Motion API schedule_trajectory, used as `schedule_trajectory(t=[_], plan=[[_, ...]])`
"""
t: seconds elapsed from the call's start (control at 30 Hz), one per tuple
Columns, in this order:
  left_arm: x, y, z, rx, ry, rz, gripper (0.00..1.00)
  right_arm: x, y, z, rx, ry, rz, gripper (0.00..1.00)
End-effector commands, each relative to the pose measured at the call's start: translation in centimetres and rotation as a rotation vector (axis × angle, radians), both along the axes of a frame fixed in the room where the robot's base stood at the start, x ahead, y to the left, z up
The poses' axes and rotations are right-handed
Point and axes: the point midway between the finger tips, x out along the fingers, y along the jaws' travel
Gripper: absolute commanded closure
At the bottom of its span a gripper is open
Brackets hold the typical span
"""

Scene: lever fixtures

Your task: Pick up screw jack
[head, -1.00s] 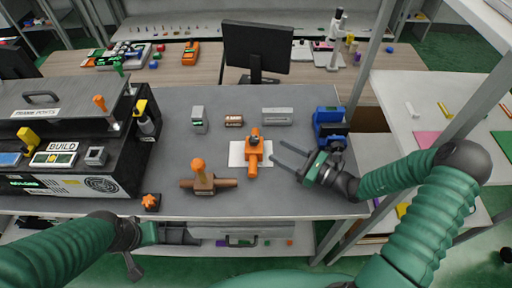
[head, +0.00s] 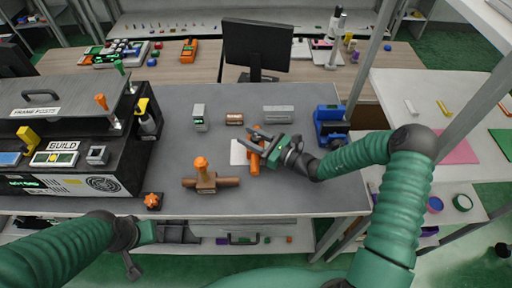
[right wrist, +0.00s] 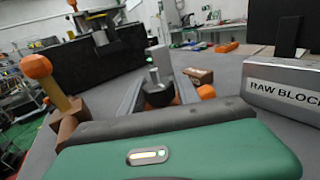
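An orange fixture with a dark top, which looks like the screw jack (head: 255,166), lies over a white sheet (head: 238,152) on the grey bench. My right gripper (head: 256,142) reaches over it from the right with its fingers apart, covering part of it. In the right wrist view, a dark round knob with a grey post (right wrist: 157,92) shows between the two spread fingers, with orange parts beside it. Contact cannot be told. My left gripper (head: 180,233) is low at the bench's front edge, apart from the fixture; its finger opening is unclear.
A brown fixture with an orange knob (head: 204,181) stands left of the sheet. Grey blocks (head: 278,114) and a small brown block (head: 234,119) lie behind. A blue device (head: 330,127) stands at right, a black build station (head: 75,150) at left. The front right bench is clear.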

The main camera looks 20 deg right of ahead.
Motion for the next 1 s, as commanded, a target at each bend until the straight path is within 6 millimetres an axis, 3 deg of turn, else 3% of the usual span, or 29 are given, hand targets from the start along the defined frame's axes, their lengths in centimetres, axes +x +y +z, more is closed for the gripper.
schedule_trajectory(t=[0.03,0.27,0.73,1.0], plan=[[0.0,0.0,0.0,0.0,0.0,0.0,0.51,0.0,0.0,0.0,0.0,0.0,0.0,0.69],[0.0,0.0,0.0,0.0,0.0,0.001,0.51,0.0,-0.2,0.0,0.002,-0.001,0.0,0.99],[0.0,0.0,0.0,0.0,0.0,0.0,0.51,0.0,-0.2,0.2,0.001,-0.002,0.0,1.0],[0.0,0.0,0.2,0.0,0.0,0.0,0.51,0.0,-0.2,2.8,0.0,-0.004,0.001,1.0]])
